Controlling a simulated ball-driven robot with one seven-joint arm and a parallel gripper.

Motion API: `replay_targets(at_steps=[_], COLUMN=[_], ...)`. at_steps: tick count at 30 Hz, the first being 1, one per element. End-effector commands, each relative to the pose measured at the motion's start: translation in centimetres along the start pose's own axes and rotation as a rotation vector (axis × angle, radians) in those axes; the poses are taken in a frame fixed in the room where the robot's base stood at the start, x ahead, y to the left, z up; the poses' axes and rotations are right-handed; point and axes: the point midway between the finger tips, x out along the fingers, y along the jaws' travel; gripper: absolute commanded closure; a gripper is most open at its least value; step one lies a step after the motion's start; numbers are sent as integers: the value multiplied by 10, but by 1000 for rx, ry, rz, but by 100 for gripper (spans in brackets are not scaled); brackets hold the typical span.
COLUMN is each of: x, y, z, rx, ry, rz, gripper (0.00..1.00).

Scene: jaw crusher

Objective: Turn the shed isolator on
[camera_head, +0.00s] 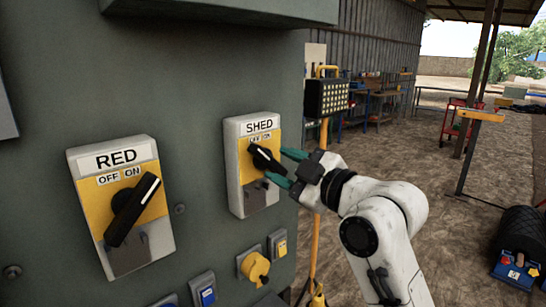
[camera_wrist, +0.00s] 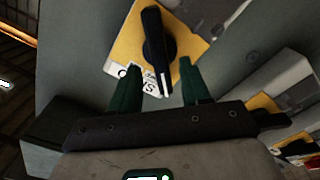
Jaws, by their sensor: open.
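The SHED isolator (camera_head: 233,180) is a grey box with a yellow plate on the green cabinet. Its black handle (camera_head: 263,158) slants from upper left, near the OFF mark, to lower right. In the wrist view the handle (camera_wrist: 153,40) has a white line on its end near the label. My gripper (camera_head: 285,167) is open in front of the isolator, its green fingers pointing at the handle. In the wrist view the fingers (camera_wrist: 160,72) stand on either side of the handle's marked end. I cannot tell whether they touch it.
The RED isolator (camera_head: 85,190), with a slanted black handle, is to the left on the same cabinet. A yellow knob (camera_head: 255,268) and blue switches sit below. A yellow pole with a black panel (camera_head: 328,98) stands behind my arm. Open ground lies right.

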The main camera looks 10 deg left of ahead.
Motion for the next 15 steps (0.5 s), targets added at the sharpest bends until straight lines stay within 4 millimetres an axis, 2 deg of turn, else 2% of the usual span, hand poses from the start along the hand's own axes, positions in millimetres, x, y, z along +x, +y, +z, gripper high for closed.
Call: replay_targets(at_steps=[3, 6, 15], x=[19, 30, 40], y=[0, 1, 0], z=[-2, -1, 0], rx=[1, 1, 0], ry=[-1, -1, 0], rz=[-3, -1, 0], gripper=[53, 53, 53])
